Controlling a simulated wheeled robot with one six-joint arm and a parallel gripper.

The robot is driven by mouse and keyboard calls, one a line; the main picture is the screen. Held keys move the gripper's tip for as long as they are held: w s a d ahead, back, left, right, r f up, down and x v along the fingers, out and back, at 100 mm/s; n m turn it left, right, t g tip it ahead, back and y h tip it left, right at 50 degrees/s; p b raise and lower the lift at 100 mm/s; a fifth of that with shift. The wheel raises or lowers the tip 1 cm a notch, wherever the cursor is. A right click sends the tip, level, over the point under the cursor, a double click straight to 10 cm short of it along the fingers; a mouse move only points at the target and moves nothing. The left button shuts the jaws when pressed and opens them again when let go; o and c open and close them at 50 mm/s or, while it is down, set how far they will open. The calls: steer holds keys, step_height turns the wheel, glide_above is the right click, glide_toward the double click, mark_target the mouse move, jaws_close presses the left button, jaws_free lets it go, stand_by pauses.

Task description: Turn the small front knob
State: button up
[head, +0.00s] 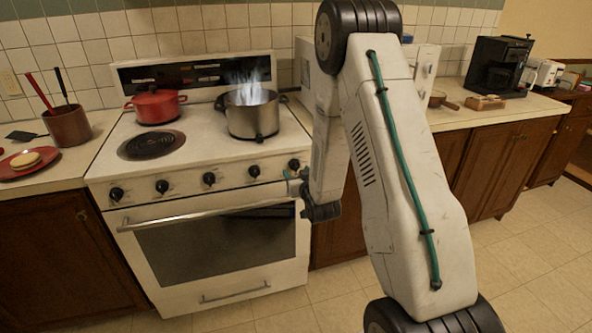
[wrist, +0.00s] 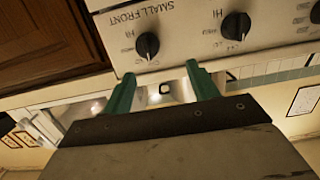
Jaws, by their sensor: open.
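The small front knob (wrist: 147,45) is black and sits under an upside-down "SMALL FRONT" label in the wrist view. In the head view it appears to be the rightmost knob (head: 294,164) on the stove's front panel. My gripper (wrist: 161,82) has two green fingers, open with an empty gap between them. The fingertips are just short of the knob in the wrist view, and I see no contact. In the head view, my gripper (head: 293,181) is at the stove's right front, just below that knob, partly hidden by my arm.
A neighbouring knob (wrist: 235,25) is close to the right finger. The oven handle (head: 205,215) runs below the panel. A steel pot (head: 252,118) with blue flames or vapour above it and a red pot (head: 156,106) stand on the stove. Wooden cabinets (head: 500,165) flank it.

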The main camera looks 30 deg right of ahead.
mark_target(296, 168)
steer(key=shift+t+h, duration=0.4)
steer(key=shift+t, duration=0.4)
steer(key=w+d+f, duration=0.1)
steer(key=w, duration=0.1)
steer(key=w+d, duration=0.1)
steer(key=w, duration=0.1)
steer(key=w+d+f, duration=0.1)
steer(key=w, duration=0.1)
steer(key=shift+w+d+f, duration=0.1)
steer(key=shift+d+f, duration=0.1)
steer(key=shift+f, duration=0.15)
steer(key=c, duration=1)
steer(key=shift+a, duration=0.15)
steer(key=shift+m, duration=0.3)
